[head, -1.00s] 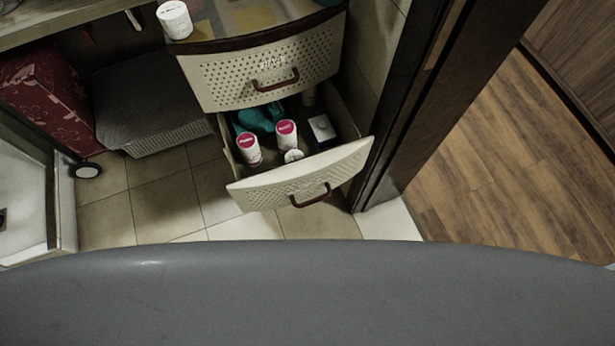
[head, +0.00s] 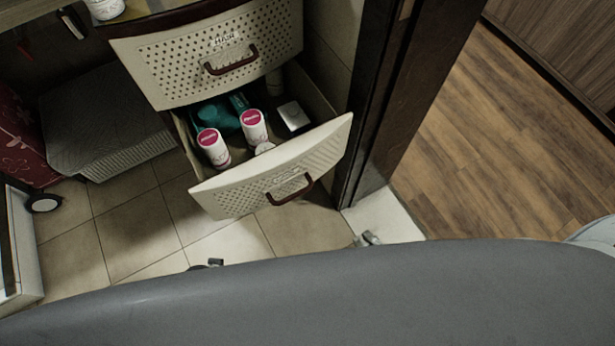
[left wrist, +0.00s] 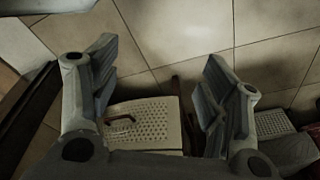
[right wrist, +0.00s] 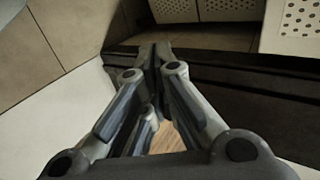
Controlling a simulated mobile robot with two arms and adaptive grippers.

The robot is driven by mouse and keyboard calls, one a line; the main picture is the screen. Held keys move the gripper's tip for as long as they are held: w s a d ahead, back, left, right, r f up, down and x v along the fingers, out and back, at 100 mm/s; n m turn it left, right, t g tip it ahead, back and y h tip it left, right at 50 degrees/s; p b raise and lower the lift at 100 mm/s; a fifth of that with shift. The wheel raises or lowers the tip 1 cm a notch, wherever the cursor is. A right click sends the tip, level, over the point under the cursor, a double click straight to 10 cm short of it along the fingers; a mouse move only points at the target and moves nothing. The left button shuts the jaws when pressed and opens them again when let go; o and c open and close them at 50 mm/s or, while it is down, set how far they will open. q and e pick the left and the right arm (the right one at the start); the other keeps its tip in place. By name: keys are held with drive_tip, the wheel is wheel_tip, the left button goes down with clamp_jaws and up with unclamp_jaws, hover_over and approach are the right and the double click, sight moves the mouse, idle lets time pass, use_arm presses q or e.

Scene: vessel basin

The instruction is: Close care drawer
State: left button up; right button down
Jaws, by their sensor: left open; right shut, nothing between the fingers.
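The care drawer (head: 245,195) is the cream, perforated lower drawer, with a brown handle (head: 290,190). It is pulled out and open in the head view. Two white bottles with pink lids (head: 213,148), a teal item (head: 216,117) and a small white box (head: 293,116) are inside. My right gripper (head: 370,238) shows below and right of the drawer, apart from it; in the right wrist view it is shut and empty (right wrist: 154,52). My left gripper (left wrist: 158,78) is open and empty in the left wrist view; only a small part shows in the head view.
A shut cream drawer (head: 205,65) is above the open one. A dark door frame (head: 375,110) stands close on its right, with wooden floor beyond. A grey woven basket (head: 100,120) is at left. Bare tiles (head: 140,225) lie in front.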

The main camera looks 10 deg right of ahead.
drive_tip(key=a+r+m+t+y+b, duration=0.3)
drive_tip(key=a+r+m+b, duration=0.2)
drive_tip(key=r+m, duration=0.4)
drive_tip(key=m+t+b, duration=0.3)
drive_tip(key=m, duration=0.5)
approach(301, 161)
drive_tip(key=shift+y, duration=0.3)
drive_tip(key=p+x, duration=0.1)
drive_tip(key=x, duration=0.5)
drive_tip(key=shift+w, duration=0.2)
use_arm(q)
drive_tip(key=w+r, duration=0.3)
drive_tip(key=r, duration=0.4)
drive_tip(key=shift+w+d+r+t, duration=0.2)
drive_tip(key=shift+w+r+t, duration=0.05)
drive_tip(key=shift+t, duration=0.15)
use_arm(e)
drive_tip(key=shift+w+a, duration=0.15)
drive_tip(key=shift+w, duration=0.25)
drive_tip(key=shift+w, duration=0.1)
